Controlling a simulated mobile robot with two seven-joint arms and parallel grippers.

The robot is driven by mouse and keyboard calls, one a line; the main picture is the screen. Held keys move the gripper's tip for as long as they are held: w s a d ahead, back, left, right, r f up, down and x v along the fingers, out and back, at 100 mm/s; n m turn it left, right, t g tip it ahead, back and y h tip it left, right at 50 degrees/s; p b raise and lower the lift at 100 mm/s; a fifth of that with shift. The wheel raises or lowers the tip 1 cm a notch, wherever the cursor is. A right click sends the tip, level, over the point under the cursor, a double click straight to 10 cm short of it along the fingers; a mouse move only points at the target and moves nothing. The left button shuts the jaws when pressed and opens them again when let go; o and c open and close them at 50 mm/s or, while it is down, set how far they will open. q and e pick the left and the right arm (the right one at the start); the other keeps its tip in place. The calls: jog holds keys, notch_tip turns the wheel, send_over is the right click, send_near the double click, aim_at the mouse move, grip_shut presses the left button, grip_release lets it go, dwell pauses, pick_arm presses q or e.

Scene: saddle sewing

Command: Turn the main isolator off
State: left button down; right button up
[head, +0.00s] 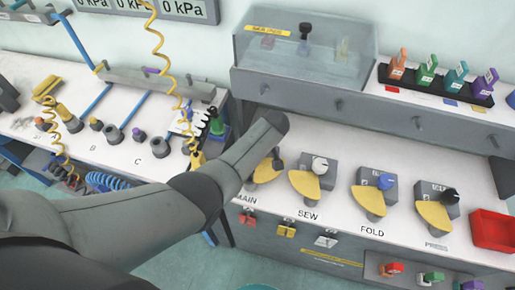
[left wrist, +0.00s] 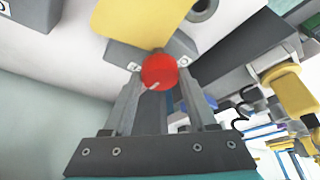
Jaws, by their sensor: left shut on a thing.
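The main isolator is a grey box with a yellow plate (head: 266,171) above the MAIN label (head: 245,200), at the left end of the row in the head view. My left forearm hides much of it there. In the left wrist view its round red knob (left wrist: 159,70) has a pale line on its face and sits in front of the grey box (left wrist: 172,44) and yellow plate (left wrist: 140,18). My left gripper (left wrist: 158,80) is shut on the red knob, one finger on each side. My right gripper is not in view.
The SEW (head: 306,184), FOLD (head: 368,202) and PRESS (head: 434,214) isolators stand to the right. Coloured padlock-like tags (head: 456,78) stand in a black rack behind. A red bin (head: 494,232) is at far right. A coiled yellow hose (head: 160,45) hangs at left.

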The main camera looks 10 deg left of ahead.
pick_arm(q)
jog(key=shift+n, duration=0.3)
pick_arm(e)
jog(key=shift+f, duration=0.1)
pick_arm(q)
jog(key=shift+c, duration=1)
grip_release()
jog(key=shift+r, duration=0.15)
